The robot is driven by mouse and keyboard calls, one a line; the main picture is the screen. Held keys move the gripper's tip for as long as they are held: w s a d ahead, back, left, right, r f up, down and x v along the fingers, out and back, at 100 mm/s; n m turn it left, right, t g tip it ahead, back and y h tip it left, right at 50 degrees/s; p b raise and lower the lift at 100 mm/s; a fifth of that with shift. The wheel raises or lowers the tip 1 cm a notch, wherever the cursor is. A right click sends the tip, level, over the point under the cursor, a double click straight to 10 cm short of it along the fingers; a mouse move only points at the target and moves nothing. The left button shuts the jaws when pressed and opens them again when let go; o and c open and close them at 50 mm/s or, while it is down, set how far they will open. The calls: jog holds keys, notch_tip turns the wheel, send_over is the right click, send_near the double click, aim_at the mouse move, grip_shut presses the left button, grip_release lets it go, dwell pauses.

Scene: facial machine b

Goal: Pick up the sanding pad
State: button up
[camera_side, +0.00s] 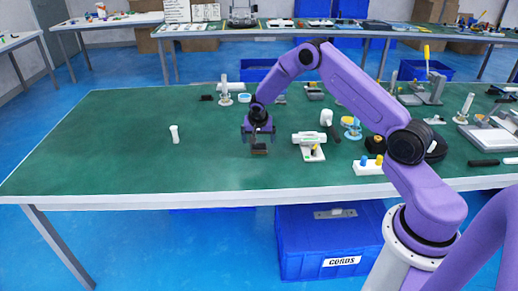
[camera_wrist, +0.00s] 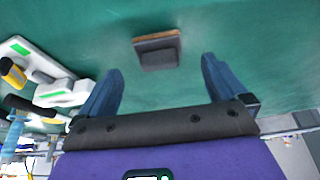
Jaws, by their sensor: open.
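The sanding pad (camera_wrist: 158,51) is a small dark block with a brown edge, lying on the green tabletop. In the wrist view it sits beyond and between my open fingers, apart from both. My gripper (camera_wrist: 160,85) is open with nothing between its fingers. In the side view my gripper (camera_side: 258,136) points down just above the pad (camera_side: 259,151), which is small and partly hidden there.
A white bottle-like object (camera_side: 174,134) stands to the left. Several tools and machines crowd the right side. The left of the green table (camera_side: 100,150) is clear.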

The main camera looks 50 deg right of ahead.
aim_at(259, 142)
jog(key=shift+d+x, duration=0.15)
jog(key=shift+x, duration=1.15)
jog(key=shift+d+x, duration=0.15)
jog(key=shift+x, duration=1.15)
jog(key=shift+w+r, duration=0.15)
jog(key=shift+r, duration=0.05)
jog(key=c, duration=1.1)
